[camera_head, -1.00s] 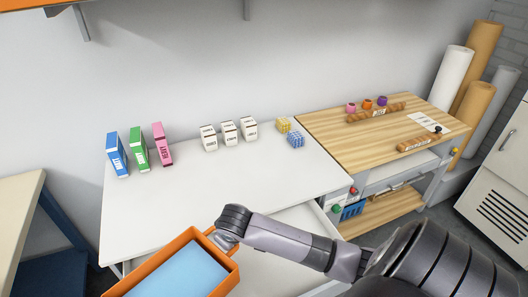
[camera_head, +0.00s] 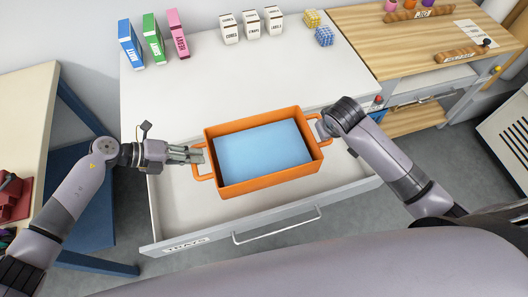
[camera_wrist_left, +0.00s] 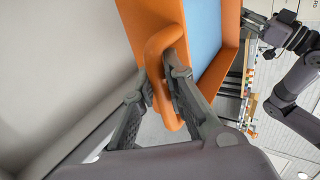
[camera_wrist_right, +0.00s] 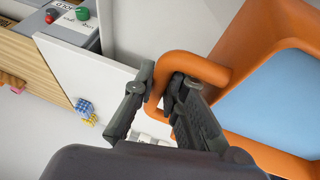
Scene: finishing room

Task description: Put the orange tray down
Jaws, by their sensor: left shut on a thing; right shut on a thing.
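The orange tray (camera_head: 262,184) has a light blue inside and a loop handle at each end. In the head view it is over the open drawer (camera_head: 175,205) of the white table, and I cannot tell whether it touches the drawer. My left gripper (camera_head: 197,155) is shut on the tray's left handle; the left wrist view shows its fingers (camera_wrist_left: 155,95) around the orange loop. My right gripper (camera_head: 322,130) is at the tray's right handle; the right wrist view shows its fingers (camera_wrist_right: 165,90) closed on that loop. The tray looks about level.
The white tabletop (camera_head: 190,90) behind the drawer has clear room in front. Blue, green and pink boxes (camera_head: 153,42) and several white boxes (camera_head: 252,25) stand along its back. Yellow and blue cubes (camera_head: 324,37) are at its right. A wooden bench (camera_head: 410,45) adjoins on the right.

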